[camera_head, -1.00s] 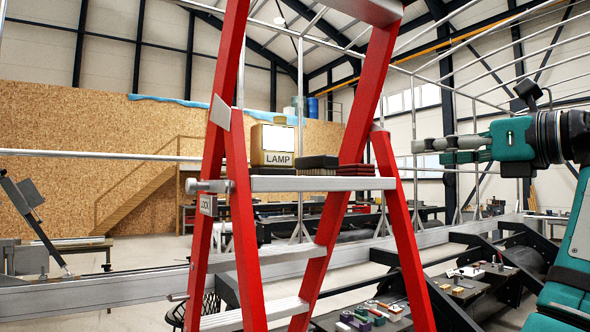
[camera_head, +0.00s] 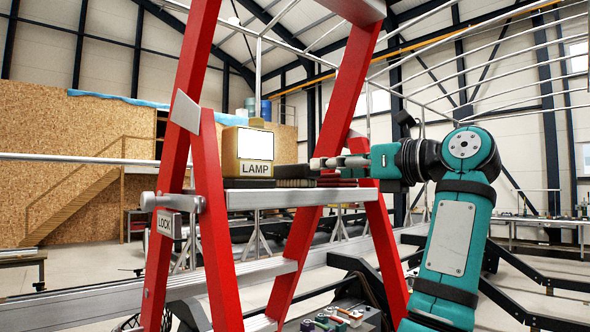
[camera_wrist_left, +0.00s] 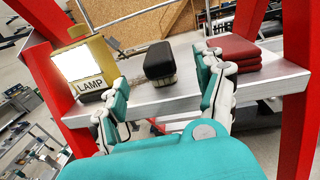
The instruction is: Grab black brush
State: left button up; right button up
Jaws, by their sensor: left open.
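The black brush (camera_head: 293,171) rests on the ladder's grey shelf (camera_head: 300,199), between the yellow lamp (camera_head: 248,152) and the stacked red cloths (camera_head: 336,181). In the left wrist view the brush (camera_wrist_left: 160,62) has a rounded black top and pale bristles underneath. My left gripper (camera_head: 316,163) is at shelf height, above or in front of the cloths. In the wrist view my left gripper (camera_wrist_left: 163,95) has its fingers spread and empty. The brush shows between and beyond them, apart from both. My right gripper is not in view.
The red ladder rails (camera_head: 183,160) flank the shelf. The lamp stands on the brush's left and the cloths (camera_wrist_left: 232,52) on its right in the wrist view. A lower step (camera_head: 225,284) and a tool table (camera_head: 345,318) are below.

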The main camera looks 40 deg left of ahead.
aim_at(295, 168)
pick_arm(q)
jog(key=a+p, duration=0.1)
jog(key=a, duration=0.4)
jog(key=shift+a, duration=0.2)
jog(key=shift+a+r+p, duration=0.1)
jog(key=shift+p, duration=0.3)
jog(key=shift+s+a+r+p, duration=0.1)
jog(key=shift+a+r+p, duration=0.15)
jog(key=shift+a+p, duration=0.85)
jog(key=shift+a+f+p, duration=0.15)
jog(key=shift+a, duration=0.45)
jog(key=shift+a+f+p, duration=0.15)
jog(key=shift+a, duration=0.45)
jog(key=shift+a+f, duration=0.1)
jog(key=shift+a, duration=0.15)
jog(key=shift+d, duration=0.5)
jog(key=c, duration=0.4)
jog(key=shift+a, duration=0.2)
jog(key=c, duration=0.9)
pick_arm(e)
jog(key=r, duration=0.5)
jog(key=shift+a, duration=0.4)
